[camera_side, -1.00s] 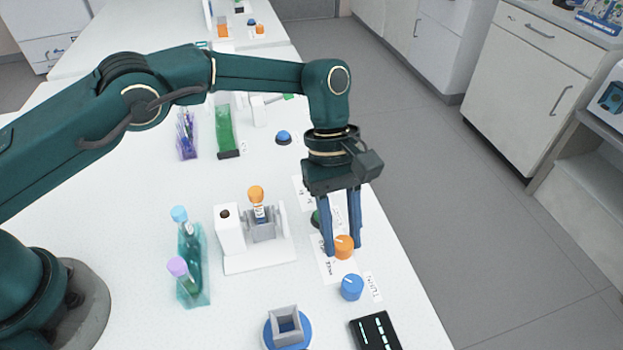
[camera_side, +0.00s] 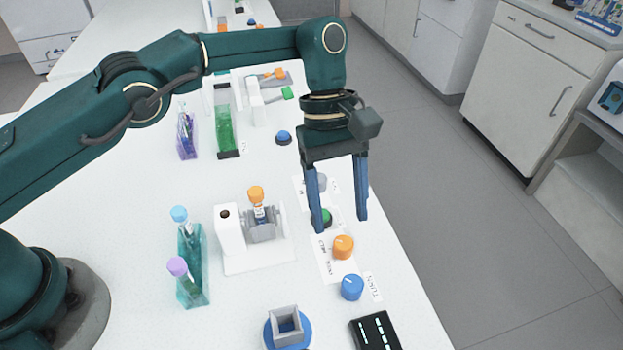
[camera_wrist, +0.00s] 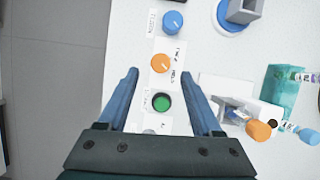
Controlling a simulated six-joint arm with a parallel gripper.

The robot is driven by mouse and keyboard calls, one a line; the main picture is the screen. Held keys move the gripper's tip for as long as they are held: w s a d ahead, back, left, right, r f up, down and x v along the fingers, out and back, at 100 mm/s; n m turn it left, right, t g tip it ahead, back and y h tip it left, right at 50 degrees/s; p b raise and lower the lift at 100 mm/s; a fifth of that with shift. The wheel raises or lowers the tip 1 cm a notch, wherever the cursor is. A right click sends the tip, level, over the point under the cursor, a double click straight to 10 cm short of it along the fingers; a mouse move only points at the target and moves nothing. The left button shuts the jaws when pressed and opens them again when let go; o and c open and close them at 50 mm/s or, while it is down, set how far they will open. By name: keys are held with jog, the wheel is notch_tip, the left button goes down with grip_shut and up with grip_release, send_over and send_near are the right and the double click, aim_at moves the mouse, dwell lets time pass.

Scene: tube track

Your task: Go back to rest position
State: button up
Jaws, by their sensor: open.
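My gripper (camera_side: 343,225) is open and empty above the right edge of the white bench. Its two blue fingers are spread apart. In the side view the orange knob (camera_side: 343,246) stands just below the fingertips, clear of them. The green button (camera_side: 322,218) is partly hidden by the left finger. In the wrist view the gripper (camera_wrist: 158,72) has the orange knob (camera_wrist: 161,63) a little beyond the fingertips and the green button (camera_wrist: 162,102) between the fingers.
A blue knob (camera_side: 352,287) and a black panel (camera_side: 375,331) stand nearer the front. A white device with an orange-capped tube (camera_side: 256,194) is to the left, beside a teal rack (camera_side: 190,265) with blue-capped and purple-capped tubes. The space above the bench is clear.

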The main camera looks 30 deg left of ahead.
jog(key=shift+w+a+r, duration=0.1)
jog(key=shift+a+r, duration=0.05)
jog(key=shift+r, duration=0.2)
jog(key=s+a+r+t, duration=0.1)
jog(key=a+r+t, duration=0.2)
jog(key=a+r, duration=0.5)
jog(key=s+a+r+t, duration=0.2)
jog(key=a+r+t, duration=0.15)
jog(key=r, duration=0.85)
jog(key=s+a+f+m+t+y, duration=0.2)
jog(key=s+a+m, duration=0.2)
jog(key=s+a, duration=0.35)
jog(key=s+a+f+m+y, duration=0.1)
jog(key=s+a+f+m, duration=0.1)
jog(key=s+f+m, duration=0.3)
notch_tip(320, 180, down, 3)
jog(key=shift+s+a+r+m, duration=0.1)
jog(key=shift+s+a+m, duration=0.05)
jog(key=shift+a+m, duration=0.25)
